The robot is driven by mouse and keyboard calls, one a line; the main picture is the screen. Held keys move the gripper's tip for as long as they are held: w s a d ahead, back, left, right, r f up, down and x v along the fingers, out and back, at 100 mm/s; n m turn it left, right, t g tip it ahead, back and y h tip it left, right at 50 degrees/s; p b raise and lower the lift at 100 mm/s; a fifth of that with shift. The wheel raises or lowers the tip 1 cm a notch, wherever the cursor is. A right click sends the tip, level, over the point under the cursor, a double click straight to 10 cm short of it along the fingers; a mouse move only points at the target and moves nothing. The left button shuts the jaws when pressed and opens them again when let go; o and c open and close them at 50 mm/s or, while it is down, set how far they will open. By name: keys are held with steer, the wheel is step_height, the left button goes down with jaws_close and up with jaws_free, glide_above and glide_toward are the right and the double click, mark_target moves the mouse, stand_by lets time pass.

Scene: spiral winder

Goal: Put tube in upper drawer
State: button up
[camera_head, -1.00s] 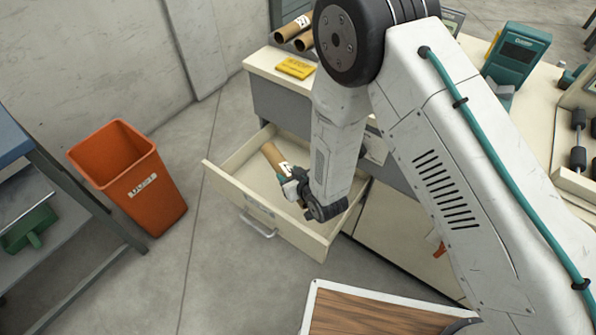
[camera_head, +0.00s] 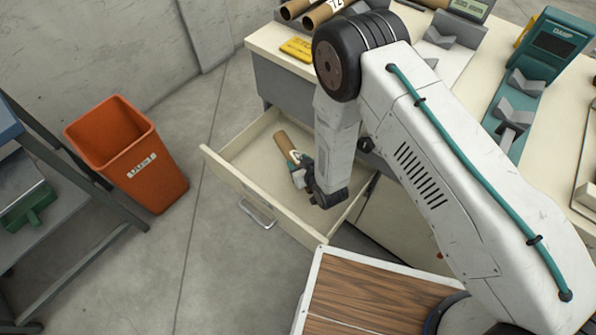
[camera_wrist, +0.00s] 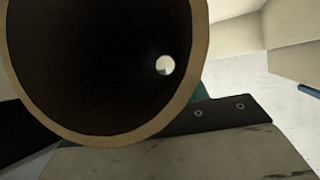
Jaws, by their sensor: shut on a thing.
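A brown cardboard tube (camera_head: 286,143) with a white label is at the open upper drawer (camera_head: 228,178) of the cream and grey cabinet. My gripper (camera_head: 298,170) is shut on the tube, over or inside the drawer. I cannot tell whether the tube touches the drawer floor. In the wrist view the tube's open end (camera_wrist: 200,75) fills the upper left, with a small bright spot deep inside its dark bore. My arm hides the drawer's right part.
An orange bin (camera_head: 125,160) stands left of the drawer. Several tubes (camera_head: 322,14) and a yellow block (camera_head: 297,49) are on the worktop. A teal device (camera_head: 545,50) stands at right. A wood-topped surface (camera_head: 370,295) is in front.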

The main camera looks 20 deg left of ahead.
steer(key=shift+f, duration=3)
steer(key=shift+f, duration=0.1)
steer(key=o, duration=1)
steer(key=shift+s+d+r, duration=0.1)
steer(key=shift+d+r, duration=0.05)
steer(key=shift+r, duration=0.05)
steer(key=v, duration=0.7)
steer(key=shift+s, duration=0.1)
